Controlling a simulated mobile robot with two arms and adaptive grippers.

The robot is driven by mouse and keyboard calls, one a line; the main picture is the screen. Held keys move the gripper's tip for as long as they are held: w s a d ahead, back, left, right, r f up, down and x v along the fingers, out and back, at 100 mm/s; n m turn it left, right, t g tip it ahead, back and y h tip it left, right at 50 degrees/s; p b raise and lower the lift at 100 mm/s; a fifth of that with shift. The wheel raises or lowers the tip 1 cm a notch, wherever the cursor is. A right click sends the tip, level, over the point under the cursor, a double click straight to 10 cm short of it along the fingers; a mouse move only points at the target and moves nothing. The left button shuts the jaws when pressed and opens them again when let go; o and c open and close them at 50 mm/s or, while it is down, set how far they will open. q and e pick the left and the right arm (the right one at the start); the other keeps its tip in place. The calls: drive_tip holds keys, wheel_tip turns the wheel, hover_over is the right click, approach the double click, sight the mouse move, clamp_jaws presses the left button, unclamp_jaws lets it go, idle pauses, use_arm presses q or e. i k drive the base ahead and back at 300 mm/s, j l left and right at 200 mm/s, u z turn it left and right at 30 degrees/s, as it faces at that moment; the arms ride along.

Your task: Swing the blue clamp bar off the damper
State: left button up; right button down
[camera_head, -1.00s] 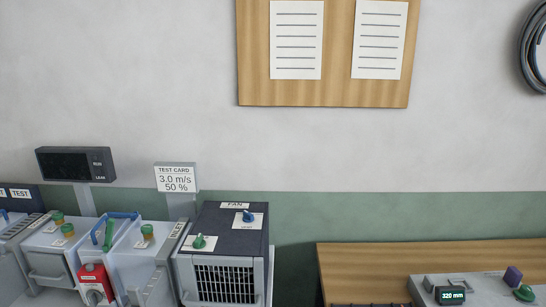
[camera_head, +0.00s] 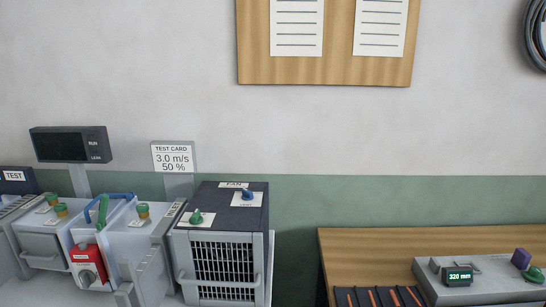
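The blue clamp bar (camera_head: 122,195) lies across the top of the grey damper box (camera_head: 128,240) at the lower left. A green lever (camera_head: 102,212) stands up beside the bar, at its left end. A red box with a round knob (camera_head: 87,267) sits on the front of the damper, below the lever. Whether the bar is latched at its ends is too small to tell. Neither of my grippers shows in the head view.
The fan box (camera_head: 222,245) with a grille stands right of the damper. A test card (camera_head: 174,158) reads 3.0 m/s, 50 %. A dark display (camera_head: 71,144) stands behind. A wooden bench (camera_head: 400,243) at right carries a grey device reading 320 mm (camera_head: 480,278).

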sight(114, 196)
drive_tip(key=i+j+u, duration=0.2)
drive_tip(key=u, duration=0.15)
drive_tip(key=i+j+u, duration=0.2)
drive_tip(key=u, duration=0.15)
